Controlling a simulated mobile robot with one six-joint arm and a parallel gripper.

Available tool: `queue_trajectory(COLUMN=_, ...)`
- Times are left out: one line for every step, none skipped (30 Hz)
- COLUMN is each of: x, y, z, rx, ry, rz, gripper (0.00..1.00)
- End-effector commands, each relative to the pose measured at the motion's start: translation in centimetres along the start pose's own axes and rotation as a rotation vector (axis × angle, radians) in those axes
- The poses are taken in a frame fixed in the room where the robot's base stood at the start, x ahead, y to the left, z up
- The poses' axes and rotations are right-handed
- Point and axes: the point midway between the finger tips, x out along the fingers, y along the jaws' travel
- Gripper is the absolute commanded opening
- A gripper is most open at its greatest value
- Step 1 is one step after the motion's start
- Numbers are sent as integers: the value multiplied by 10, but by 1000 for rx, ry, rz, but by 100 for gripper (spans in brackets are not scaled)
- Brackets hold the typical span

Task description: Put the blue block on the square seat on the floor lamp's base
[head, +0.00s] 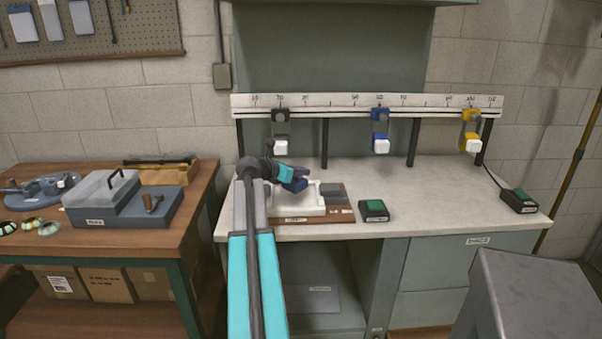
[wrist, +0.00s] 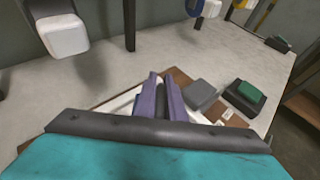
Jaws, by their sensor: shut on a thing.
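My gripper (head: 300,184) is low over the left part of the bench, above a white fixture (head: 310,206) on a brown board (head: 340,215). In the wrist view its purple fingers (wrist: 162,98) are close together around a narrow dark thing, mostly hidden between them. I cannot make out its shape or confirm that it is the blue block. I cannot identify a floor lamp base or a square seat; the white fixture is partly covered by my gripper. A grey block (head: 334,190) sits at the right of the fixture and also shows in the wrist view (wrist: 199,94).
A black box with a green top (head: 373,210) stands right of the board. A marked rail (head: 350,105) behind carries black (head: 280,118), blue (head: 380,116) and yellow (head: 470,116) hangers with white ends. The bench's right half (head: 440,195) is largely clear.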

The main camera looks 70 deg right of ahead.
Motion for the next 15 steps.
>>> queue_trajectory(x=1, y=-1, z=-5, rx=-2, ry=-1, rz=-1, gripper=0)
queue_trajectory(x=2, y=-1, z=-8, rx=-2, ry=-1, rz=-1, gripper=0)
queue_trajectory(x=4, y=-1, z=-12, rx=-2, ry=-1, rz=-1, gripper=0)
queue_trajectory(x=5, y=-1, z=-15, rx=-2, ry=-2, rz=0, gripper=0)
queue_trajectory(x=6, y=-1, z=-17, rx=-3, ry=-2, rz=0, gripper=0)
queue_trajectory(x=8, y=-1, z=-20, rx=-3, ry=-3, rz=0, gripper=0)
queue_trajectory(x=8, y=-1, z=-22, rx=-2, ry=-3, rz=0, gripper=0)
queue_trajectory(x=9, y=-1, z=-24, rx=-2, ry=-3, rz=0, gripper=0)
queue_trajectory(x=10, y=-1, z=-26, rx=-1, ry=-3, rz=0, gripper=0)
queue_trajectory(x=10, y=-1, z=-27, rx=-1, ry=-3, rz=0, gripper=0)
queue_trajectory(x=11, y=-1, z=-28, rx=-1, ry=-3, rz=0, gripper=0)
queue_trajectory(x=11, y=-1, z=-28, rx=-1, ry=-3, rz=0, gripper=0)
queue_trajectory(x=11, y=-1, z=-29, rx=-1, ry=-3, rz=0, gripper=0)
queue_trajectory(x=11, y=-1, z=-29, rx=-1, ry=-3, rz=0, gripper=0)
queue_trajectory(x=11, y=-1, z=-28, rx=-1, ry=-3, rz=0, gripper=0)
